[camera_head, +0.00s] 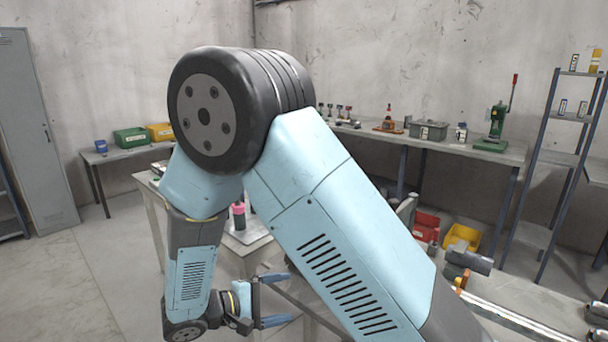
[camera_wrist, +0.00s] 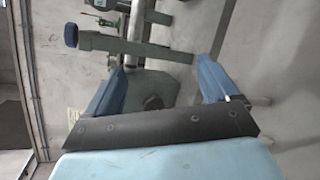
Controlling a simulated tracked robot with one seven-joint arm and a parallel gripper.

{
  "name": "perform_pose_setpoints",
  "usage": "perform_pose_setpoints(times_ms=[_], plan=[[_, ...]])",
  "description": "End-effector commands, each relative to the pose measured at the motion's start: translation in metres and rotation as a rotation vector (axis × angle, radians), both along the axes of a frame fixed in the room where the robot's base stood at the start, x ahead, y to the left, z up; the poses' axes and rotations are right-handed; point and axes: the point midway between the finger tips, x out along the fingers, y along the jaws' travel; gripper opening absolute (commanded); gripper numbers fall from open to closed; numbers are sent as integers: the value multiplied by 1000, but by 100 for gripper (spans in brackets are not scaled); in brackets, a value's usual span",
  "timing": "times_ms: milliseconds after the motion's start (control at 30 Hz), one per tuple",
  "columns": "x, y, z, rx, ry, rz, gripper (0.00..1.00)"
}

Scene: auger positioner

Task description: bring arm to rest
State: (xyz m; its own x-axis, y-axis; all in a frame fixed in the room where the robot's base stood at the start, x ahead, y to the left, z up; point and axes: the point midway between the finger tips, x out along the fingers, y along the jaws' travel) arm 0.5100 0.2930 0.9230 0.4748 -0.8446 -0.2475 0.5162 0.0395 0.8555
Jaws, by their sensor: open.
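My arm is bent, with its large dark elbow joint high in the middle of the head view. My gripper (camera_head: 276,299) hangs low, left of the upper arm link. Its two blue fingers are apart, with nothing seen between them. In the wrist view my gripper (camera_wrist: 160,90) also shows its blue fingers spread wide, with a grey machine part (camera_wrist: 150,85) visible beyond them. The fingers seem clear of it, but the exact distance cannot be told. Part of the scene behind my arm is hidden.
A small table (camera_head: 146,190) with a pink-and-black bottle (camera_head: 238,215) stands behind my forearm. A long workbench (camera_head: 455,146) with a green press (camera_head: 495,128) runs along the back wall. A shelf rack (camera_head: 560,158) is at right. Open floor (camera_head: 108,270) lies at left.

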Motion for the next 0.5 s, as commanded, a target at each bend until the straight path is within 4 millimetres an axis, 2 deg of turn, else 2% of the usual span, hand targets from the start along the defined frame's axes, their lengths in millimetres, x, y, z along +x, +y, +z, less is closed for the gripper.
perform_pose_setpoints(times_ms=[33,200,500], plan=[[5,-13,13,38,12,-45,87],[11,-55,44,160,68,-176,87],[8,-122,92,403,132,-365,87]])
